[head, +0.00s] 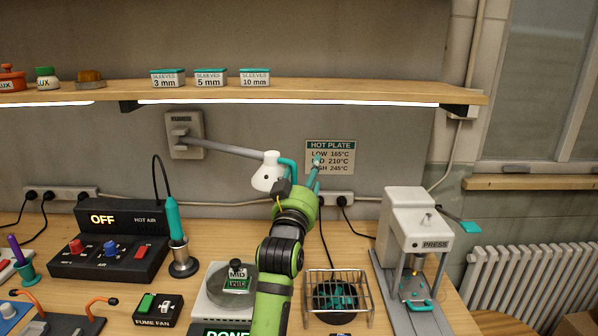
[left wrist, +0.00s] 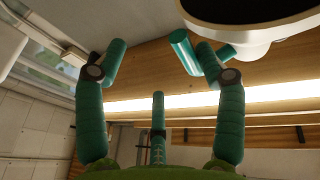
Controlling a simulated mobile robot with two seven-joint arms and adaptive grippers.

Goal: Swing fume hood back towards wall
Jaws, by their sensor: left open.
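The fume hood is a white cone-shaped head (head: 268,173) on a grey arm (head: 235,150) that reaches right from a wall mount (head: 185,135). A teal handle (head: 289,163) sticks out from its right side. My left gripper (head: 303,174) is just right of the hood, by the handle, with its fingers pointing up and away. In the left wrist view the gripper (left wrist: 160,62) is open. The hood's pale rim (left wrist: 262,40) fills the top right, and a teal bar, seemingly the handle (left wrist: 182,48), shows near the right fingertip. I cannot tell whether they touch. My right gripper is not in view.
A wooden shelf (head: 330,92) with a light strip runs above the hood. A hot plate sign (head: 330,157) hangs behind my gripper. Below stand the hot air station (head: 105,240), a wire basket (head: 337,292) and a press (head: 415,235).

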